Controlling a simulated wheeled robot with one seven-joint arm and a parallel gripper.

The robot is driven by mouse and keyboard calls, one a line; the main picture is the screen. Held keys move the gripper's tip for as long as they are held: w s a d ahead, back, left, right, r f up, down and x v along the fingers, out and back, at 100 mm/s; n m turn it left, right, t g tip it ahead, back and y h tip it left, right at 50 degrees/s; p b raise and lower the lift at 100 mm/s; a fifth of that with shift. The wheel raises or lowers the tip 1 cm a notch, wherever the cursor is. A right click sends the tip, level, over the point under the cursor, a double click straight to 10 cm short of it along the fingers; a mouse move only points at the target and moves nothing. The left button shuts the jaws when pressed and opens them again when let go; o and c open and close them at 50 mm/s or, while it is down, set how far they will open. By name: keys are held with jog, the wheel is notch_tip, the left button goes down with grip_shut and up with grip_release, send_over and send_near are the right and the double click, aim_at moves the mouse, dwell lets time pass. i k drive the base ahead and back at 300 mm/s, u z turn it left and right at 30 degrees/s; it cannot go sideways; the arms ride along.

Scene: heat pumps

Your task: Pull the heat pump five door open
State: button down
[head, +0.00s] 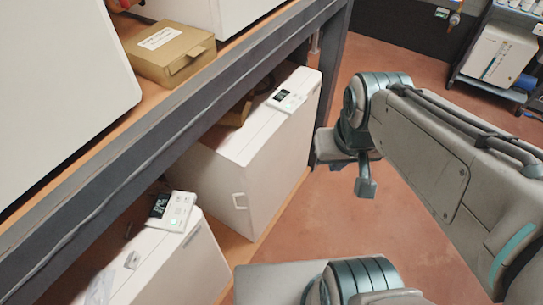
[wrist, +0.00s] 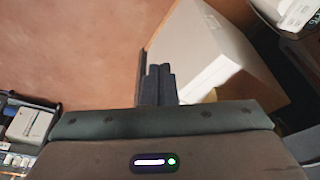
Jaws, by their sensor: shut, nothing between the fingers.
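A second white heat pump (head: 165,265) with a similar panel stands nearer, partly cut off. I cannot read a number on either. The visible doors look shut. My gripper (head: 366,187) is to the right of the farther heat pump, over the floor and apart from the handle. In the wrist view my gripper (wrist: 158,72) is shut and empty, with a white box (wrist: 208,50) beyond it.
A dark shelf frame (head: 190,98) runs above the lower units. A brown cardboard box (head: 168,50) sits on the upper shelf. The reddish floor (head: 325,230) to the right is open. A dark rack with a white unit (head: 497,55) stands at the back right.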

aim_at(268, 179)
jog(key=k, duration=0.9)
jog(key=u, duration=0.65)
jog(key=i, duration=0.55)
jog(key=z, duration=0.2)
